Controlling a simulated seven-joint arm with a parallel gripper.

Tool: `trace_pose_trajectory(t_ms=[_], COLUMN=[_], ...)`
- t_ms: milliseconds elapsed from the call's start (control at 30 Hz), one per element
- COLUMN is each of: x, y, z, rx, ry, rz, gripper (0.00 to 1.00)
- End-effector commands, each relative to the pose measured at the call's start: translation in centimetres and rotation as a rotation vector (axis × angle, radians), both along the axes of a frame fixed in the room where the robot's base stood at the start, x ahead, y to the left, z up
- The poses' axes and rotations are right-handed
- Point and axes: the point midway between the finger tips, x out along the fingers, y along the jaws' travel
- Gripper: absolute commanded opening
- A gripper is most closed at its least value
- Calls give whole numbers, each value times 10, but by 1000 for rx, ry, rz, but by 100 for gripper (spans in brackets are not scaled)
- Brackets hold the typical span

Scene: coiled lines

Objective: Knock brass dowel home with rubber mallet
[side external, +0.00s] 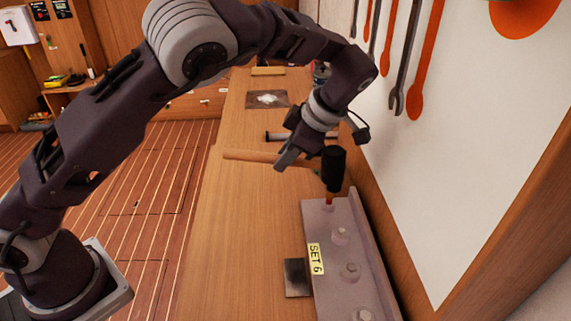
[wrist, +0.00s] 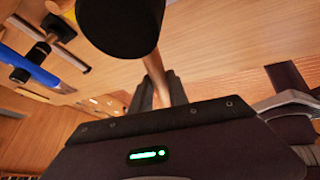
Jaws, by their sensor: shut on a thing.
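The rubber mallet has a black head (side external: 334,168) and a pale wooden handle (side external: 250,156). My gripper (side external: 287,160) is shut on the handle, which lies roughly level above the bench. Just under the head a short brass-red piece (side external: 329,199), likely the brass dowel, stands up from the block. I cannot tell whether head and dowel touch. In the wrist view the mallet head (wrist: 120,22) is close, and my fingers (wrist: 158,92) are around the handle (wrist: 156,72).
Several bolt-like studs (side external: 350,271) line the block, whose raised back edge runs along the wall. A dark plate (side external: 297,278) lies beside it. Another tool (side external: 275,136) lies behind the mallet. Spanners (side external: 405,60) hang on the wall. The bench's near left is clear.

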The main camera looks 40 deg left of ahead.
Motion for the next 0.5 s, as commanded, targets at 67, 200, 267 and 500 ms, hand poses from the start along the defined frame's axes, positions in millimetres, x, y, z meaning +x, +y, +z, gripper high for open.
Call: trace_pose_trajectory(t_ms=[67, 200, 267, 500], x=[0, 0, 0, 0], y=[0, 0, 0, 1], z=[1, 1, 1, -47], rx=[1, 1, 1, 3], ry=[-1, -1, -1, 3], rz=[0, 0, 0, 1], gripper=[0, 0, 0, 0])
